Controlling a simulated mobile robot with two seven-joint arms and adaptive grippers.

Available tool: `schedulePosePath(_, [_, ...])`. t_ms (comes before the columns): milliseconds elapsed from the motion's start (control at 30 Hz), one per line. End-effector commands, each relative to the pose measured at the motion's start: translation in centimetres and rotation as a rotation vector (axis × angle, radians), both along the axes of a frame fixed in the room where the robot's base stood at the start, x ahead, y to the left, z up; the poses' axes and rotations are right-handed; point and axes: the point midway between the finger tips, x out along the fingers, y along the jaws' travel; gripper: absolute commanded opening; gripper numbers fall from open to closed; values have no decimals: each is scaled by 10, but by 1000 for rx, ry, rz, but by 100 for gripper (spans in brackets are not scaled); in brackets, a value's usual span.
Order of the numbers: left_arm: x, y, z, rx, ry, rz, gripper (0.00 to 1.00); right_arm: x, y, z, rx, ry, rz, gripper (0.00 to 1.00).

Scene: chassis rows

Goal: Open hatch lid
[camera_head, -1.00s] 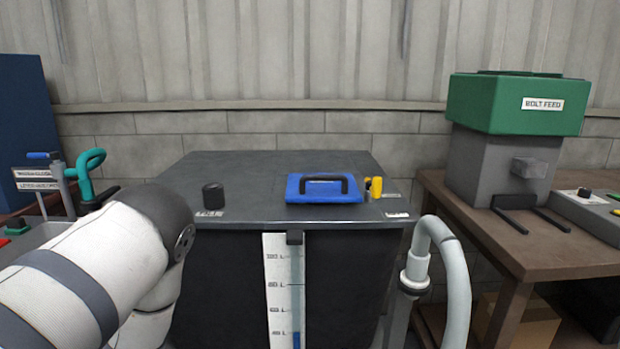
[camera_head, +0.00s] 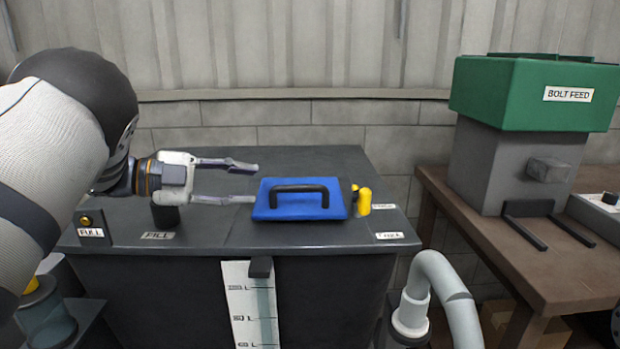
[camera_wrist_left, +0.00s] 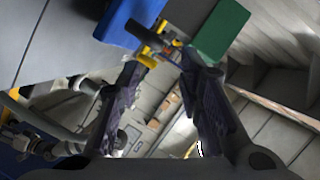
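The blue hatch lid (camera_head: 270,207) lies flat and closed on top of the dark tank (camera_head: 215,235), with a black handle (camera_head: 300,187) arched over it. A yellow latch-like part (camera_head: 364,200) stands at its right side. My left gripper (camera_head: 256,183) reaches in from the left, its two fingers open and empty. Its tips are just left of the lid, short of the handle; I cannot tell whether they touch the lid. In the left wrist view the open fingers (camera_wrist_left: 161,62) frame a gap, with the lid (camera_wrist_left: 124,20) beyond them at the top. My right gripper is not in view.
A black cap (camera_head: 165,216) by the FILL label sits under my left gripper. A FULL indicator (camera_head: 88,228) is at the tank's left corner. A grey pipe (camera_head: 445,285) rises front right. The green BOLT FEED hopper (camera_head: 530,105) stands on a brown table (camera_head: 480,240).

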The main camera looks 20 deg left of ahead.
Motion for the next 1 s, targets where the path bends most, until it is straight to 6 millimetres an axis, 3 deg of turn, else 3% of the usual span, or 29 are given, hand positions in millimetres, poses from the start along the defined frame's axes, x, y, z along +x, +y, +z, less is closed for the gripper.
schedulePosePath(500, [59,-88,-26,0,4,0,33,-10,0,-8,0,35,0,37])
schedulePosePath(867, [65,-97,-26,-2,1,1,33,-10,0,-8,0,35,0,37])
schedulePosePath(1000, [65,-97,-26,-2,1,1,6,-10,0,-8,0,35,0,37])
